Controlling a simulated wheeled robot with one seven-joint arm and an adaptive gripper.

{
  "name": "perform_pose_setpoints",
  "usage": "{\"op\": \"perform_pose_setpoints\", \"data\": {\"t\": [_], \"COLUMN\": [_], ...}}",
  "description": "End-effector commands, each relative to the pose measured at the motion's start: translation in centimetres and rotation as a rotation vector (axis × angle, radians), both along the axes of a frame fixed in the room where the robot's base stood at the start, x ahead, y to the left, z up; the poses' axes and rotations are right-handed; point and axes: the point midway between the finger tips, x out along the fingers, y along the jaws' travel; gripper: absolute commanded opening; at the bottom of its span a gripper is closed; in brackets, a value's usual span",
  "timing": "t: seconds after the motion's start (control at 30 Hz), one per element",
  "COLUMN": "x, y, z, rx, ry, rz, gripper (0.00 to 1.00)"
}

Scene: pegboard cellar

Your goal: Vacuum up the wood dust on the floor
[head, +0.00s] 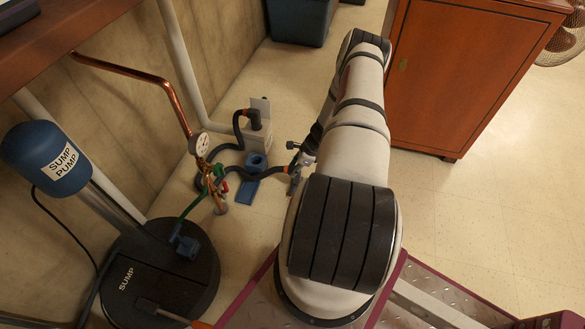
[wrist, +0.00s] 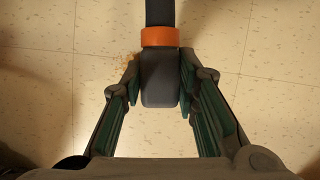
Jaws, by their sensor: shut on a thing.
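My gripper (wrist: 160,90) is shut on a dark grey vacuum nozzle (wrist: 159,92) with an orange collar (wrist: 160,36); the fingers lie along both its sides. A black hose (wrist: 160,12) continues from the collar. A small patch of orange-brown wood dust (wrist: 127,63) lies on the floor just left of the nozzle, partly hidden by the left finger. In the head view my gripper (head: 300,167) is low beside the hose (head: 262,171), partly hidden by my arm. The hose runs to a grey wall inlet box (head: 257,134). I cannot make out the dust there.
A blue holder (head: 247,187) stands on the floor near the hose. Copper piping with a gauge (head: 200,146) and valves, and a sump pump (head: 47,158) over a black sump lid (head: 165,270), crowd the left. A red-brown cabinet (head: 460,65) stands right; floor below it is clear.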

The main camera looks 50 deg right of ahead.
Motion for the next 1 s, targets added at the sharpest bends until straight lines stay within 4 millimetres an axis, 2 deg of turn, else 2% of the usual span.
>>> {"op": "perform_pose_setpoints", "data": {"t": [0.7, 1.0], "x": [-2.8, -3.0], "y": [-1.1, -1.2], "z": [0.1, 0.1], "rx": [-0.001, -0.001], "ry": [0.0, -0.001], "rz": [0.0, 0.001], "gripper": [0.0, 0.0]}}
